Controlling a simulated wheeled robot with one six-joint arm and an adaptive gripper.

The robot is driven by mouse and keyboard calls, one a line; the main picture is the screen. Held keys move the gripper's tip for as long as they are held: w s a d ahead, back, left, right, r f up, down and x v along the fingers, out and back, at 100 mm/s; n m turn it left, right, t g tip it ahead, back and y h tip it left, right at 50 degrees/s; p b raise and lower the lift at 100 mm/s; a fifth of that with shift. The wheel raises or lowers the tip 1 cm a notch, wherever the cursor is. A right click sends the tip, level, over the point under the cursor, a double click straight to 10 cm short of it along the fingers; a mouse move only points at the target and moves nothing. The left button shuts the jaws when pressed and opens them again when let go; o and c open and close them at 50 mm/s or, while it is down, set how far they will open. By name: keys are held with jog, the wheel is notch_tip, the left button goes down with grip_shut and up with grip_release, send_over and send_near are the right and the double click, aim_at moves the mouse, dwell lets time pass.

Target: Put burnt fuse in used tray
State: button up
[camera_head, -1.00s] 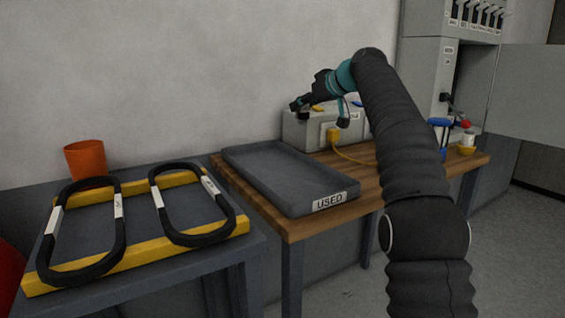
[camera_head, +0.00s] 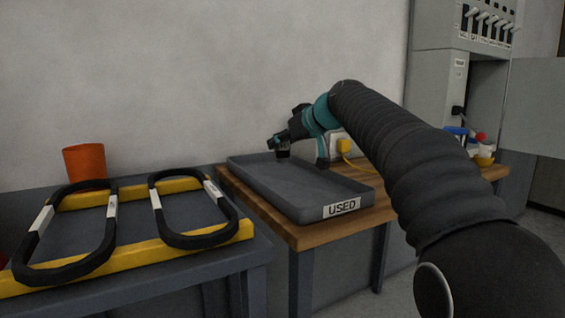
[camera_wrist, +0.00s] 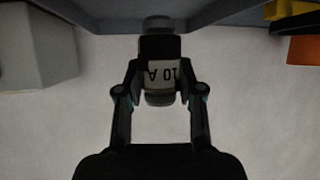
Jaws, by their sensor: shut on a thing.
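The fuse (camera_wrist: 160,76) is a small cylinder with dark ends and a pale label reading "10 A", upside down in the wrist view. My gripper (camera_wrist: 160,88) is shut on it, one finger on each side. In the head view my gripper (camera_head: 284,145) is over the back part of the used tray (camera_head: 285,207), and the fuse is a small dark shape under it. The tray is shallow, dark grey and looks empty, with a white "USED" label on its front wall. Whether the fuse touches the tray floor cannot be told.
The tray stands on a wooden table (camera_head: 308,236). A pale box (camera_head: 340,148) with a yellow plug is behind it, partly hidden by my arm. At left, two black coils (camera_head: 160,215) lie on yellow rails, with an orange cup (camera_head: 84,162) behind.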

aim_at(287, 153)
jog(key=shift+f+b, duration=0.55)
jog(key=shift+f, duration=1.4)
jog(key=shift+f, duration=0.1)
jog(key=shift+f, duration=0.15)
jog(key=o, duration=1.1)
jog(key=shift+o, duration=0.2)
jog(key=shift+r, duration=0.3)
jog(key=v, duration=1.2)
jog(key=shift+f, duration=0.15)
